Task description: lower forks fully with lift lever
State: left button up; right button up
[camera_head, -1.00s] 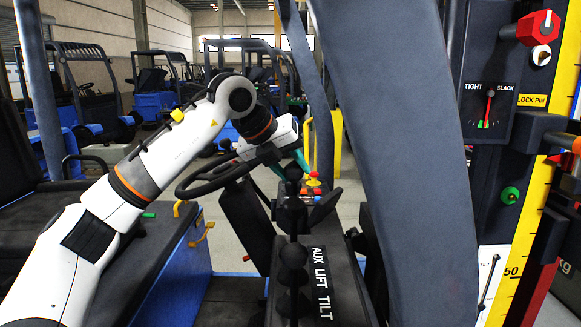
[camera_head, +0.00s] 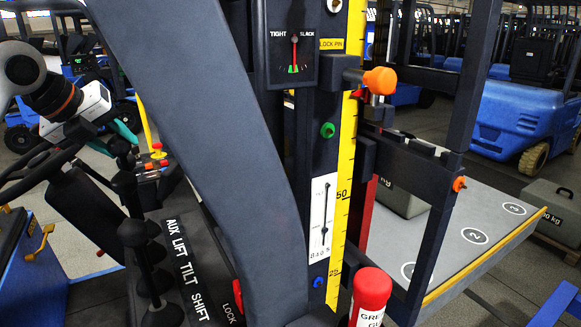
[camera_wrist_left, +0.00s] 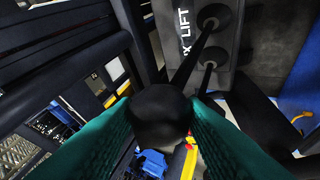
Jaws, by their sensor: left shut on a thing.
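My left gripper (camera_head: 117,143) is shut on a round black lever knob (camera_wrist_left: 160,112), with its teal fingers on both sides. In the left wrist view the knob's stem runs up to a base beside the word LIFT (camera_wrist_left: 183,20), so it appears to be the lift lever. A second lever stem (camera_wrist_left: 206,80) stands close beside it. In the head view, other black knobs (camera_head: 133,233) stand in front, beside the AUX, LIFT, TILT and SHIFT label strip (camera_head: 183,258). I cannot make out the forks. My right gripper is not in view.
A thick dark post (camera_head: 200,130) crosses the head view. Right of it are a TIGHT/SLACK gauge (camera_head: 292,57) with its needle near upright, a yellow height scale (camera_head: 342,190), an orange-ended pin (camera_head: 380,80) and a grey platform with numbered circles (camera_head: 450,235).

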pick_arm(q)
jog(key=w+d+f, duration=0.1)
jog(key=w+d, duration=0.2)
jog(key=d, duration=0.4)
jog(key=shift+w+d+f+p, duration=0.25)
jog(key=shift+w+f+p, duration=0.1)
jog(key=shift+p, duration=0.1)
dwell(1.7)
jog(key=s+a, duration=0.1)
jog(key=a, duration=0.1)
jog(key=s+a+b, duration=0.1)
jog(key=a, duration=0.1)
jog(key=s+a+r, duration=0.1)
jog(key=a, duration=0.1)
jog(key=shift+s+a+r, duration=0.1)
jog(key=shift+s+a, duration=0.1)
jog(key=shift+a, duration=0.2)
jog(key=shift+s+a+r, duration=0.2)
jog(key=shift+a, duration=0.2)
jog(key=shift+r, duration=0.25)
